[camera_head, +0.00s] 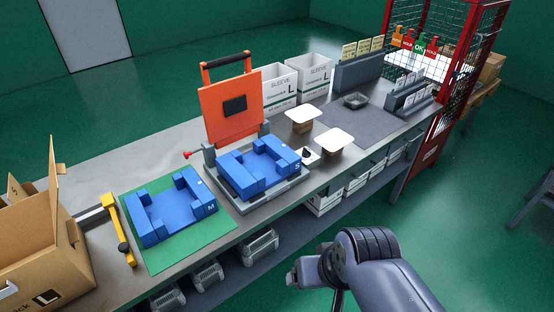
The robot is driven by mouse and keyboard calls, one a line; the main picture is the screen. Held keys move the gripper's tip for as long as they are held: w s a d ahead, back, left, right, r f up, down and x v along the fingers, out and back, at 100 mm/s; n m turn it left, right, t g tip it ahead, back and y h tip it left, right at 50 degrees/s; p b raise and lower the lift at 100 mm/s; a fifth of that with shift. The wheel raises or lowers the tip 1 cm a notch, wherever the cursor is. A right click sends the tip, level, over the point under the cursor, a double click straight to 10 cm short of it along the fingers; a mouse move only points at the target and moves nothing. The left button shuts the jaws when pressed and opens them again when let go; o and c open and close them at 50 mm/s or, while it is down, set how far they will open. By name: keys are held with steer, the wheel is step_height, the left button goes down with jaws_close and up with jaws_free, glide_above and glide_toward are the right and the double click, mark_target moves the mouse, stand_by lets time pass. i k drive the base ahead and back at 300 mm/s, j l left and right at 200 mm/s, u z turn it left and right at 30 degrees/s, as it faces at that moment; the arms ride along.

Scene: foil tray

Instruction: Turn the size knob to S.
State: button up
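The size knob (306,154) is a small black knob on a white plate. It sits at the right front corner of the press-like fixture (240,196) on the bench. The knob is too small here to tell which letter it points to. A blue block nest (262,167) marked S lies in the fixture, under a raised orange lid (230,112) with a black handle. Part of my arm shows at the lower right, in front of the bench and well apart from the knob. My gripper's fingers do not show in this view.
Another blue nest (172,212) marked M lies on a green mat (208,245) at left. Beyond it are a yellow-ended bar (124,246) and an open carton (35,240). Two white-topped stands (335,142) are right of the knob. White sleeve boxes (280,92) stand behind.

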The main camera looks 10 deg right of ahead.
mark_target(306, 152)
steer(key=i+l+u, duration=0.1)
steer(key=i, duration=0.4)
steer(key=i+l+u, duration=0.15)
steer(key=i, duration=0.35)
steer(key=l, duration=0.1)
